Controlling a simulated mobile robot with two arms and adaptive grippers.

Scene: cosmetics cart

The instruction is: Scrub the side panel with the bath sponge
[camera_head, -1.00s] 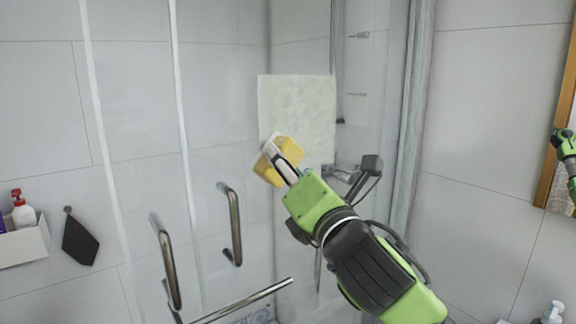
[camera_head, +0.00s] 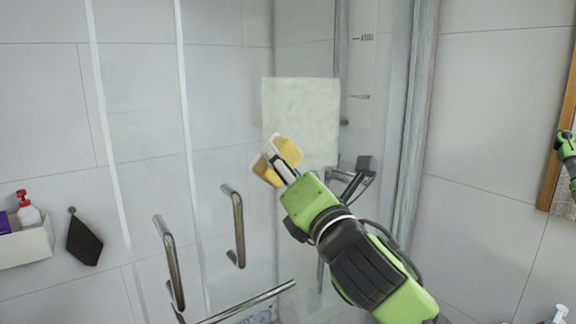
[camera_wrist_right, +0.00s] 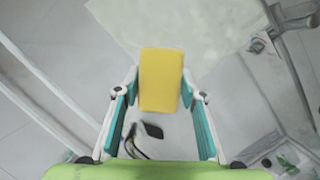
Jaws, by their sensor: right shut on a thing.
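The side panel shows as a pale, cloudy square patch (camera_head: 302,105) on the glass of the shower enclosure, in the middle of the head view. My right gripper (camera_head: 278,163) is shut on the yellow bath sponge (camera_head: 264,169) at the patch's lower left corner. I cannot tell whether the sponge touches the glass. In the right wrist view the sponge (camera_wrist_right: 161,80) stands upright between the fingers of the right gripper (camera_wrist_right: 160,95), with the pale patch (camera_wrist_right: 190,25) beyond it. The left gripper is not in view.
Metal door handles (camera_head: 236,225) and a horizontal bar (camera_head: 250,300) stand left of and below my right arm. A faucet (camera_head: 345,175) sits just behind the arm. A white shelf (camera_head: 28,245) with bottles and a dark hanging pad (camera_head: 84,241) are at the left. A wood-framed mirror (camera_head: 560,150) is at the right edge.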

